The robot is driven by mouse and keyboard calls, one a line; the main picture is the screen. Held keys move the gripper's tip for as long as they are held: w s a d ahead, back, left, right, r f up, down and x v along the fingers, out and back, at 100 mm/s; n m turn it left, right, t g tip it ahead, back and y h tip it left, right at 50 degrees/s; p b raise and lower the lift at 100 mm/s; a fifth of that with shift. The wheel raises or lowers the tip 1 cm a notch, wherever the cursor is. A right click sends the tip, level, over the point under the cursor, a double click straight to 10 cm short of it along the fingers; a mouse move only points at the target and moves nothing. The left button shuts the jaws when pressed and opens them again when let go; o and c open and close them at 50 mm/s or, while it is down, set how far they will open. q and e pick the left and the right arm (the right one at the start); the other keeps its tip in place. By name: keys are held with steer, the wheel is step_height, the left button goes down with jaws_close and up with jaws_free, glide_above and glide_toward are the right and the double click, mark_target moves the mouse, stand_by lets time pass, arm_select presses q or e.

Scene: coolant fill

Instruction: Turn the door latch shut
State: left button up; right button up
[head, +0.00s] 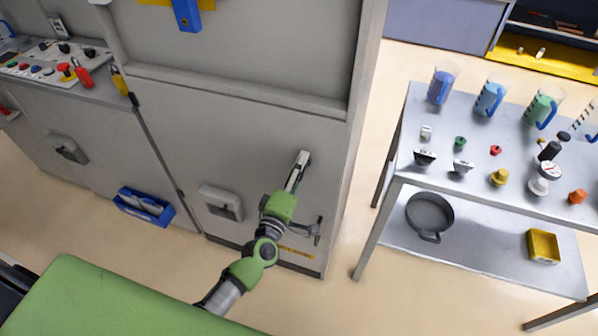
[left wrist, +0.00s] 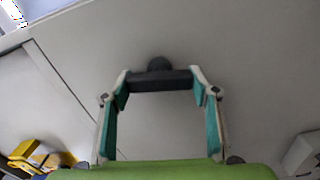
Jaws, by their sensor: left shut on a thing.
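The door latch shows in the left wrist view as a dark bar (left wrist: 160,82) with a round dark hub (left wrist: 159,64) behind it, on the grey cabinet door (head: 245,140). My left gripper (head: 301,163) reaches to the right part of that door. In the left wrist view its two fingertips (left wrist: 160,76) press on the two ends of the bar, which lies level across that picture. In the head view the gripper hides most of the latch. My right gripper is in neither view.
A grey valve handle (head: 317,231) sticks out low on the cabinet, beside my left arm. A grey box handle (head: 221,202) and a blue bin (head: 145,206) are to the left. A metal cart (head: 401,165) with jugs and fittings stands at right, with bare floor before it.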

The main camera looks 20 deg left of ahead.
arm_select(q)
steer(key=shift+f+n+b, duration=0.1)
steer(key=shift+n+b, duration=0.2)
steer(key=shift+n, duration=0.8)
steer(key=o, duration=1.1)
steer(key=s, duration=1.2)
steer(key=shift+a, duration=0.25)
